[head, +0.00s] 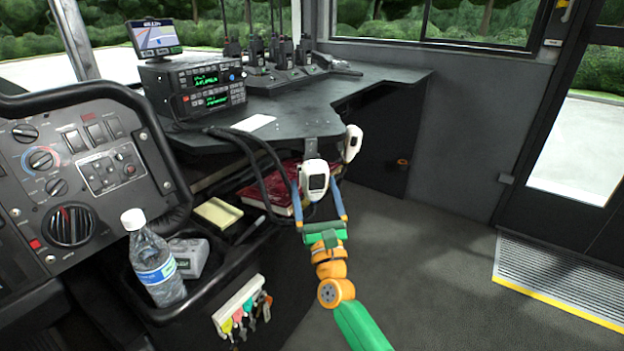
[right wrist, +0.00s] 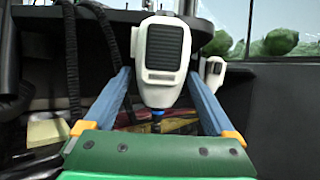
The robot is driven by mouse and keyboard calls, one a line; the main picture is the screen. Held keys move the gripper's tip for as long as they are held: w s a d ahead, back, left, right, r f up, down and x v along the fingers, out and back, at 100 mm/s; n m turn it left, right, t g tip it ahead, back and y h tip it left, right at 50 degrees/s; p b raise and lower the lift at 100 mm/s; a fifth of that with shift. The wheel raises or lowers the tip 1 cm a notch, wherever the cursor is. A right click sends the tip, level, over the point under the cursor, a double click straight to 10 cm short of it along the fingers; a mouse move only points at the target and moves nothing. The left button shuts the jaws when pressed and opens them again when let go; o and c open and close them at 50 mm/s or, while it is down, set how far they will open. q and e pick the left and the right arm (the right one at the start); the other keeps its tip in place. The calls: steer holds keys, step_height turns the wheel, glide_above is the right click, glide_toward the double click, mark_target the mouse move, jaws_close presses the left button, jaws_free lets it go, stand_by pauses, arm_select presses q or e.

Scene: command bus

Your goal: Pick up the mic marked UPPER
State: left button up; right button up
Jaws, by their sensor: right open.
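Two white hand mics with dark grilles hang at the front edge of the black desk (head: 300,140). The nearer mic (head: 315,181) also fills the middle of the right wrist view (right wrist: 160,55). The other mic (head: 352,143) hangs farther right and beyond it, and shows small at right in the wrist view (right wrist: 213,74). I cannot read an UPPER mark on either. My right gripper (head: 317,192) is open, its blue fingers on either side of the nearer mic, with gaps visible in the wrist view (right wrist: 158,78). My left gripper is out of view.
Coiled black cords (head: 268,165) hang left of the nearer mic. A red book (head: 275,188) lies on the shelf below. Radios (head: 200,87) and a screen (head: 155,37) stand on the desk. A water bottle (head: 152,262) stands at lower left. Floor (head: 430,260) at right is clear.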

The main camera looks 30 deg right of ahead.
mark_target(317, 179)
steer(key=c, duration=1.1)
steer(key=shift+r+p, duration=2.05)
steer(key=shift+r, duration=0.5)
steer(key=shift+s, duration=0.1)
steer(key=shift+s+a+p, duration=0.15)
steer(key=shift+s+p, duration=0.1)
steer(key=shift+p, duration=0.1)
steer(key=s, duration=0.1)
steer(key=s+a+p, duration=0.1)
steer(key=s, duration=0.1)
steer(key=s+p, duration=0.1)
steer(key=shift+s+a+r, duration=0.2)
steer(key=shift+a+r, duration=0.1)
steer(key=shift+a, duration=0.05)
steer(key=shift+s+a+p, duration=0.25)
steer(key=shift+s+p, duration=0.1)
steer(key=shift+s, duration=0.35)
